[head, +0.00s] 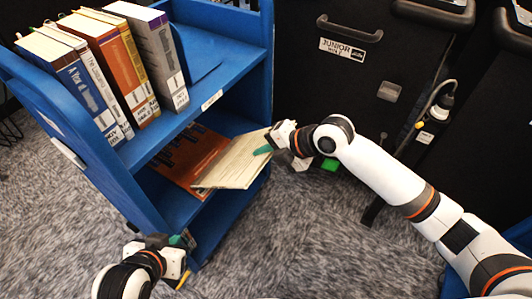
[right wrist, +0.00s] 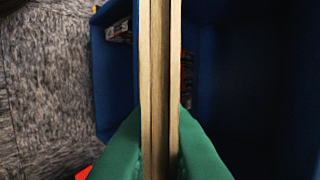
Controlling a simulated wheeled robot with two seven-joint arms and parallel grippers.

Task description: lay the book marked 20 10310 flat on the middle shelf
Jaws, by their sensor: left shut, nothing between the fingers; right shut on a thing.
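My right gripper (head: 272,148) is shut on a pale cream book (head: 233,165) at the open side of the blue cart. In the right wrist view the book (right wrist: 160,70) stands edge-on between the green fingers (right wrist: 160,150). In the head view it is tilted and reaches in over the middle shelf (head: 172,200), overlapping an orange book (head: 183,158). I cannot tell whether the two touch. No mark can be read on the held book. My left gripper (head: 182,260) is shut and empty, low in front of the cart.
Several upright books (head: 130,62) stand on the top shelf (head: 206,88), with bare room to their right. The cart's blue end panel (head: 65,120) is at the left. Black cabinets (head: 350,70) stand behind at the right. Grey carpet (head: 310,235) is clear in front.

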